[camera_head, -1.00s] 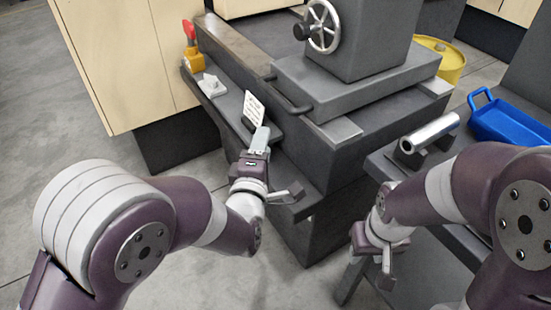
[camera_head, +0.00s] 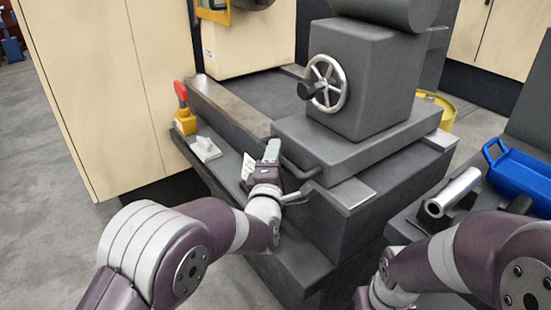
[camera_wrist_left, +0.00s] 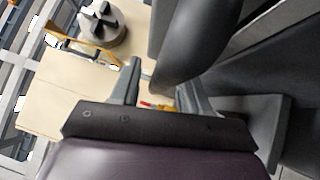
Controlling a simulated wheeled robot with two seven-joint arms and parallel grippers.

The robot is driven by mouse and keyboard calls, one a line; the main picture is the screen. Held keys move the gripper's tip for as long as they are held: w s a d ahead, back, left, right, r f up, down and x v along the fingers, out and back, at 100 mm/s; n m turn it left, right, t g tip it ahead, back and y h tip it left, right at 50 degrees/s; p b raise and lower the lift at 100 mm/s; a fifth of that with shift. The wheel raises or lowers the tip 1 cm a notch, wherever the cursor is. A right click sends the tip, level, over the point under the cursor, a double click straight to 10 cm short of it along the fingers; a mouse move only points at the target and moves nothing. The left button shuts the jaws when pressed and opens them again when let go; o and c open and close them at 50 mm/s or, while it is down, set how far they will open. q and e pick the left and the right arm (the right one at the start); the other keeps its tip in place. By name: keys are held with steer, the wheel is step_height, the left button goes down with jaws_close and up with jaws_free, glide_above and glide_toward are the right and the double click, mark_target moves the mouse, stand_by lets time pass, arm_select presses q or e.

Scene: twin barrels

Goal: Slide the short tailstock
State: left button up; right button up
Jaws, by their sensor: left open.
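The tailstock (camera_head: 362,75) is a dark grey block with a silver handwheel (camera_head: 327,83), standing on a wider grey base (camera_head: 345,150) on the lathe bed. A dark bar handle (camera_head: 292,166) sticks out from the base's near left side. My left gripper (camera_head: 271,150) is open, right beside this handle. In the left wrist view, the thick dark bar (camera_wrist_left: 197,45) lies ahead of and between the spread fingers (camera_wrist_left: 160,88); I cannot tell whether they touch it. My right gripper is mostly cut off at the bottom edge of the head view, and its fingers (camera_head: 362,298) are unclear.
A red-topped yellow switch (camera_head: 183,110) and a small pale block (camera_head: 205,149) sit on the left ledge. A side table at right holds a metal cylinder (camera_head: 453,190) and a blue tray (camera_head: 520,178).

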arm_select(q)
steer(key=shift+c, duration=0.4)
jaws_close()
steer(key=shift+w+a, duration=0.2)
steer(key=shift+a, duration=0.05)
steer(key=w+a+b, duration=0.1)
steer(key=w, duration=0.1)
steer(key=w+a+b, duration=0.1)
steer(key=w+a, duration=0.1)
steer(key=w+a+b, duration=0.1)
steer(key=w, duration=0.1)
steer(key=shift+a+f, duration=0.1)
steer(key=shift+a, duration=0.15)
steer(key=w+a, duration=0.6)
steer(key=w, duration=0.2)
steer(key=shift+w+r, duration=0.15)
steer(key=shift+r, duration=0.2)
